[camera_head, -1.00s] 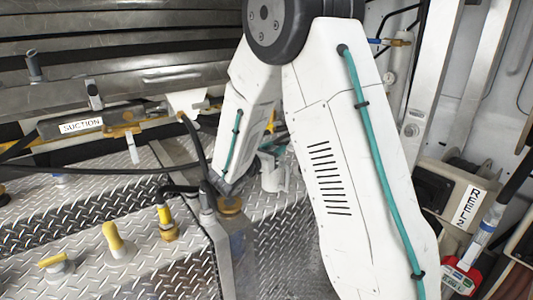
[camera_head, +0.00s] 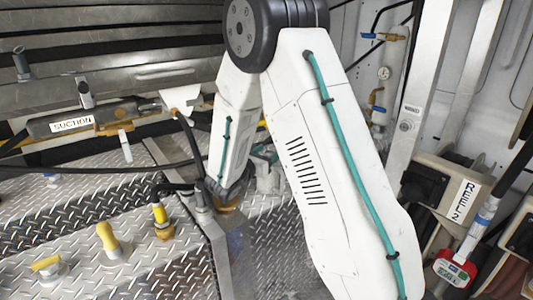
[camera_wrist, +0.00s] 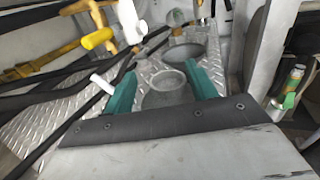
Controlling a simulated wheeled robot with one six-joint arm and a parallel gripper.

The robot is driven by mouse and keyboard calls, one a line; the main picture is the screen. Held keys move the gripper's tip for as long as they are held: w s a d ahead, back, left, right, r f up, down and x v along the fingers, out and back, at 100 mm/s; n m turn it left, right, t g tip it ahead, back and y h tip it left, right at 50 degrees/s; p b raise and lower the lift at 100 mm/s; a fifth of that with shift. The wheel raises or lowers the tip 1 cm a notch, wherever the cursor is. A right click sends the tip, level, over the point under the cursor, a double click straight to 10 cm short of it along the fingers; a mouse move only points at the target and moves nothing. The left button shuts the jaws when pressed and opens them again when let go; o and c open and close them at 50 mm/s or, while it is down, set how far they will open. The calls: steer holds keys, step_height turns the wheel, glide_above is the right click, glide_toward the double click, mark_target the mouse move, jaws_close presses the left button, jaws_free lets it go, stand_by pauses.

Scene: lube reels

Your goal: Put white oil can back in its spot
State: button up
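My gripper (camera_wrist: 161,86) shows in the wrist view with its two teal fingers apart. Between and beyond the fingers is a grey round cup-like holder (camera_wrist: 167,98) on the tread plate; I cannot tell whether the fingers touch it. A second grey round holder (camera_wrist: 184,53) lies just behind it. No white oil can can be made out for certain. In the head view a pale upright cylinder (camera_head: 268,178) stands beside the end of my arm, partly hidden by my arm. I cannot tell whether it is a can or a holder.
Yellow-handled valves (camera_head: 108,238) stand on the tread plate (camera_head: 85,205) at the left. A dark hose (camera_head: 190,135) runs near my arm. A SUCTION-labelled pipe (camera_head: 70,124) lies behind. Reel 2 box (camera_head: 440,185) and a red-and-white nozzle (camera_head: 457,268) are at the right. Small green-and-white containers (camera_wrist: 292,80) show at the wrist view's right.

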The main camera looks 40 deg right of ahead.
steer(key=shift+r, duration=0.15)
steer(key=v, duration=1.1)
steer(key=s+d+r+m+g+y, duration=0.2)
steer(key=s+r+m+g+y, duration=0.15)
steer(key=s+m, duration=0.4)
steer(key=s+d+r+m+g+y, duration=0.15)
steer(key=s+r+m+g, duration=0.3)
steer(key=s, duration=0.65)
steer(key=s+a+r+m+t+y, duration=0.2)
steer(key=s+a+m+t+y, duration=0.1)
steer(key=s+a+m+y, duration=0.7)
steer(key=s+a+y, duration=0.1)
steer(key=s+a, duration=0.1)
steer(key=shift+s+y, duration=0.3)
steer(key=shift+y, duration=0.1)
